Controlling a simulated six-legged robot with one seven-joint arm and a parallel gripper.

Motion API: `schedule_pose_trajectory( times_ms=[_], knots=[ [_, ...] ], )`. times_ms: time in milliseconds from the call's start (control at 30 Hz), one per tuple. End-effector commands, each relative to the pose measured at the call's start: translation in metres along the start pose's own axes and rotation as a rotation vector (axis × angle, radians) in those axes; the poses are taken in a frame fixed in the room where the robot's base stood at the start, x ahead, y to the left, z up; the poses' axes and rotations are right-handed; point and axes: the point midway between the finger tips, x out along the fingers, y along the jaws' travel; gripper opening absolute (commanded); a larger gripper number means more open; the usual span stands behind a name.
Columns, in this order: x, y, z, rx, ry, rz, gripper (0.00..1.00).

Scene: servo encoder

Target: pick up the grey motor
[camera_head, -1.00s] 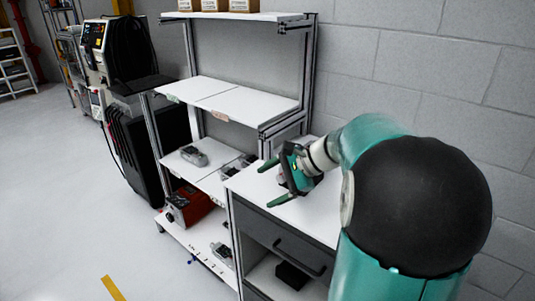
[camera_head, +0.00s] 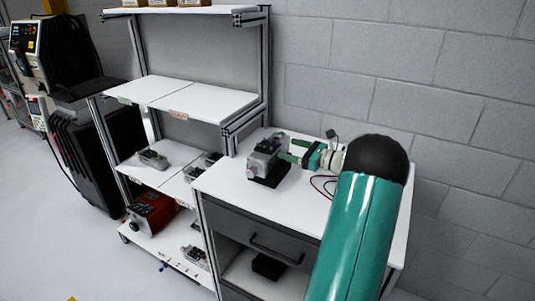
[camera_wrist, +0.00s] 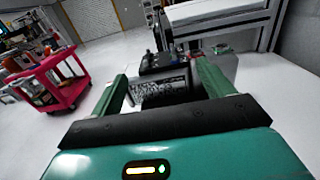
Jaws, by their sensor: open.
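The grey motor (camera_head: 262,161) stands on the white top of the workbench, on a dark block (camera_head: 270,176). My gripper (camera_head: 287,150) is at its right in the head view, with its green fingers level and pointing left at it. In the wrist view the motor (camera_wrist: 165,86) shows ahead, between the two fingers of my open gripper (camera_wrist: 162,78). Its body is grey with a dark part above. I cannot tell whether the fingers touch it; part of its near side is hidden.
The white workbench top (camera_head: 235,185) is mostly bare in front of the motor. Red and black wires (camera_head: 322,185) lie near my wrist. A shelf rack (camera_head: 195,100) stands to the left and behind. A block wall (camera_head: 440,80) is close behind the bench.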

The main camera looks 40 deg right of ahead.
Motion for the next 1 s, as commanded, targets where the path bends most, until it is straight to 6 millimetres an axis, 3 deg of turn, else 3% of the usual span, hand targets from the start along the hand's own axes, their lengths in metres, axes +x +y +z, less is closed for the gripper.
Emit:
schedule_pose_trajectory(
  times_ms=[600,833,1000],
  knots=[
    [0.075,0.004,-0.001,-0.001,0.002,0.005,0.80],
    [0.077,0.004,-0.001,-0.001,0.002,0.004,0.80],
    [0.077,0.004,-0.001,-0.001,0.002,0.004,0.49]
  ],
)
